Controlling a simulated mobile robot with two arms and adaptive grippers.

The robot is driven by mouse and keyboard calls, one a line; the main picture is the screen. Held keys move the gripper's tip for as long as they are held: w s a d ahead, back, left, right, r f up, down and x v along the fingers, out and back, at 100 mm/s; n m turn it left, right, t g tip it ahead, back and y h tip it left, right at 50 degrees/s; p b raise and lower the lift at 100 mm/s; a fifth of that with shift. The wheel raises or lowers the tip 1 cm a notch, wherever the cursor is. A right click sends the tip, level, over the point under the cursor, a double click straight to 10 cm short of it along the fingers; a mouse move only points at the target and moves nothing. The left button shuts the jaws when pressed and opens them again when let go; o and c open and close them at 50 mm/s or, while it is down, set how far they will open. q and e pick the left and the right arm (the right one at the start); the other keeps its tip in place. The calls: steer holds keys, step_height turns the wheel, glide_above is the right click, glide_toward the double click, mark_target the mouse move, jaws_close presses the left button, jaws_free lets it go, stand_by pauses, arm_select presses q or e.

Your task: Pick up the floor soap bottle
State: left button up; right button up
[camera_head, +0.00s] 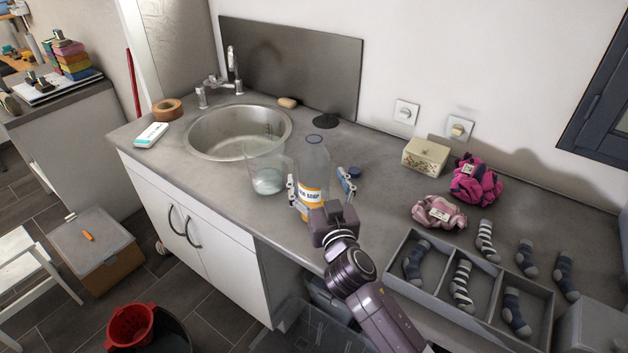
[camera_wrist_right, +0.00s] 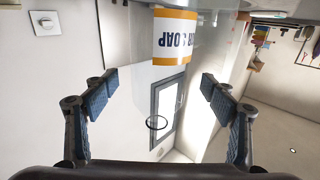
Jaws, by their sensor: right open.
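The floor soap bottle (camera_head: 314,163) is clear, with a white and orange label, and stands upright on the grey counter. A clear jug (camera_head: 266,170) stands just left of it. My right gripper (camera_head: 320,187) is at the bottle, with one finger on each side of it in the head view. I cannot tell whether a finger touches the bottle. The bottle's lower part is partly hidden by my gripper. My left gripper is out of view.
A round sink (camera_head: 238,130) with a tap is behind left. A grey divided tray (camera_head: 478,296) with socks, pink cloth bundles (camera_head: 474,181) and a patterned box (camera_head: 426,156) are on the right.

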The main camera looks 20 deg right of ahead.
steer(key=shift+w+d+p, duration=0.2)
steer(key=shift+w+p, duration=0.25)
steer(key=shift+w, duration=1.5)
steer(key=c, duration=1.4)
steer(key=shift+r, duration=0.15)
steer(key=shift+c, duration=0.2)
